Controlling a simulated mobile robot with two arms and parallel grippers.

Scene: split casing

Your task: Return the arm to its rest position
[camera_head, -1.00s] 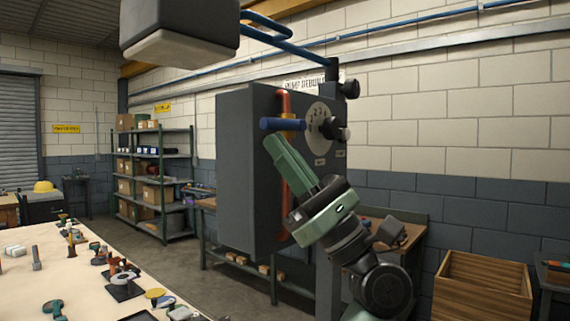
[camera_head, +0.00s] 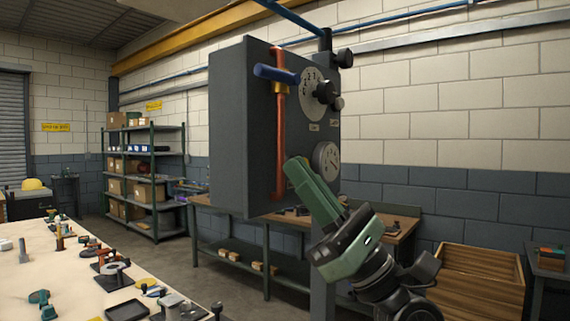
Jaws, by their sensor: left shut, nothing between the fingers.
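My left gripper (camera_head: 296,165) is shut and empty. Its green fingers point up and left, in front of the lower right part of a grey casing (camera_head: 228,130) in the picture. Whether the fingertips touch the casing cannot be told. The casing carries a red pipe (camera_head: 279,135), a blue handle (camera_head: 276,74), a numbered dial (camera_head: 311,84) with black knobs, and a round gauge (camera_head: 326,158). My arm (camera_head: 375,270) runs down to the lower right edge. My right gripper is not in view.
A pale table (camera_head: 62,292) with several small parts fills the lower left. A workbench (camera_head: 222,202) stands behind the casing. A wooden crate (camera_head: 480,285) is at lower right. A green shelf (camera_head: 153,207) with boxes stands at the back left.

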